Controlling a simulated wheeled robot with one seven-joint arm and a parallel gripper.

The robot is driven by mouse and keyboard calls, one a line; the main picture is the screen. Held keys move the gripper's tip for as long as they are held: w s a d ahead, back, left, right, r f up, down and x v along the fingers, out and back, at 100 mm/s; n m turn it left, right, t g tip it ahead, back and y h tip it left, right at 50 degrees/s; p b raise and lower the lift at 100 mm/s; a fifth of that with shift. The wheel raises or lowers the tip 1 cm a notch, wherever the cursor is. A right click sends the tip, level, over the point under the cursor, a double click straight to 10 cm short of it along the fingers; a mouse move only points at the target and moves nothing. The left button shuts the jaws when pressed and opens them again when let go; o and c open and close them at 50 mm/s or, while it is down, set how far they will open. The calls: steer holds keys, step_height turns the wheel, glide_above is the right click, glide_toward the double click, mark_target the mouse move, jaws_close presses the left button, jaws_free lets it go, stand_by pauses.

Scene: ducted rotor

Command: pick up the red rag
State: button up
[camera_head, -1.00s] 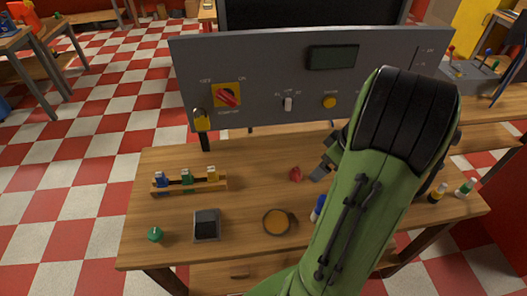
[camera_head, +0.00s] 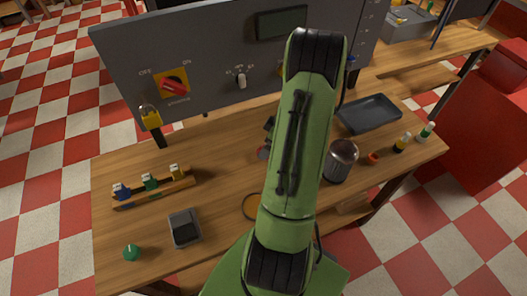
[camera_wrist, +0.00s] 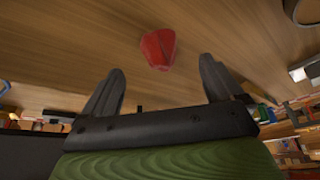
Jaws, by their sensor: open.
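The red rag (camera_wrist: 158,48) is a small crumpled red piece lying on the wooden table, seen in the wrist view just beyond the fingertips and roughly centred between them. In the head view my gripper is mostly hidden behind my arm.
A grey control panel (camera_head: 215,62) rises behind the wooden table (camera_head: 225,150). A metal canister (camera_head: 341,161) and dark tray (camera_head: 369,113) stand right of my arm. A rack (camera_head: 155,188), grey box (camera_head: 185,229) and green knob (camera_head: 131,252) are at left. Bottles (camera_head: 401,143) stand at right.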

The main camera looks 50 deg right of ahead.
steer(key=x, duration=0.4)
steer(key=shift+w+f, duration=0.2)
steer(key=shift+f, duration=0.15)
steer(key=shift+s+a+r, duration=0.1)
steer(key=shift+c, duration=0.2)
steer(key=c, duration=1.1)
step_height(320, 180, up, 10)
steer(key=shift+r+p, duration=0.1)
steer(key=shift+p, duration=0.25)
steer(key=o, duration=0.4)
steer(key=shift+c, duration=1.3)
